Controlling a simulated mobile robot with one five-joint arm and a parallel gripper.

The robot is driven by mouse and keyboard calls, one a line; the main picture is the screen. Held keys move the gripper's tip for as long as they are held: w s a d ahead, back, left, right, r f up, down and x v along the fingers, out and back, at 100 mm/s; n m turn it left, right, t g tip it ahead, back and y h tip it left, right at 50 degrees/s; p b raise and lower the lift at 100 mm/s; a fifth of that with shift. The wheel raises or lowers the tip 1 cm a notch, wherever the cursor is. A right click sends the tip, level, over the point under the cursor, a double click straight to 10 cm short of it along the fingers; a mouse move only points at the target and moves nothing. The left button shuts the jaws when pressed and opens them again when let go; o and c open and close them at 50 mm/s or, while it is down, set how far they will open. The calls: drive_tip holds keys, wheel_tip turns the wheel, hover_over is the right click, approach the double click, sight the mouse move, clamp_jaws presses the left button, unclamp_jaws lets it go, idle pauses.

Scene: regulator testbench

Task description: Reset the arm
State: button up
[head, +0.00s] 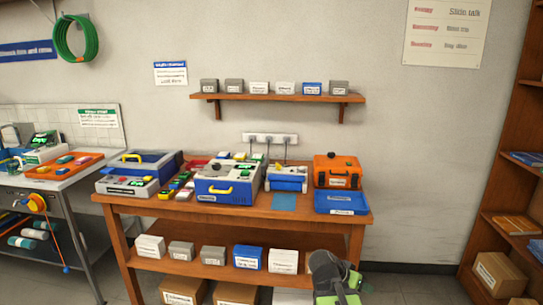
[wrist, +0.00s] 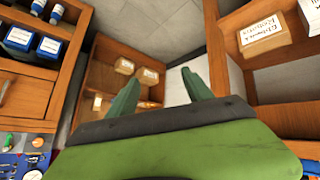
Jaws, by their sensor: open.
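My arm (head: 334,277), dark grey with bright green parts, shows at the bottom edge of the head view, right of centre. It is low in front of the wooden workbench's right end, and its lower part is cut off by the frame. In the wrist view my gripper (wrist: 160,76) has its two dark green fingers spread apart. Nothing shows between the fingers except floor and furniture farther off. I see no object held. Whether the arm touches the bench cannot be told.
The wooden workbench (head: 255,213) carries a blue-grey regulator unit (head: 226,184), an orange case (head: 337,171) and a blue tray (head: 342,203). Boxes fill its lower shelf. A wooden bookshelf (head: 519,160) stands at right, a metal sink table (head: 62,178) at left. Floor shows between bench and bookshelf.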

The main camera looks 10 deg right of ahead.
drive_tip(key=s+a+f+n+g+y, duration=0.1)
drive_tip(key=s+a+f+n+y, duration=0.15)
drive_tip(key=a, duration=0.45)
drive_tip(key=s+a+f+n+g+y, duration=0.1)
drive_tip(key=s+a+f+n+y, duration=0.1)
drive_tip(key=a+n+y, duration=0.3)
drive_tip(key=s+a+f+n+g+y, duration=0.1)
drive_tip(key=s+a+f+n, duration=0.15)
drive_tip(key=a, duration=0.55)
wheel_tip(320, 180, up, 19)
drive_tip(key=p, duration=1.9)
drive_tip(key=shift+w, duration=0.15)
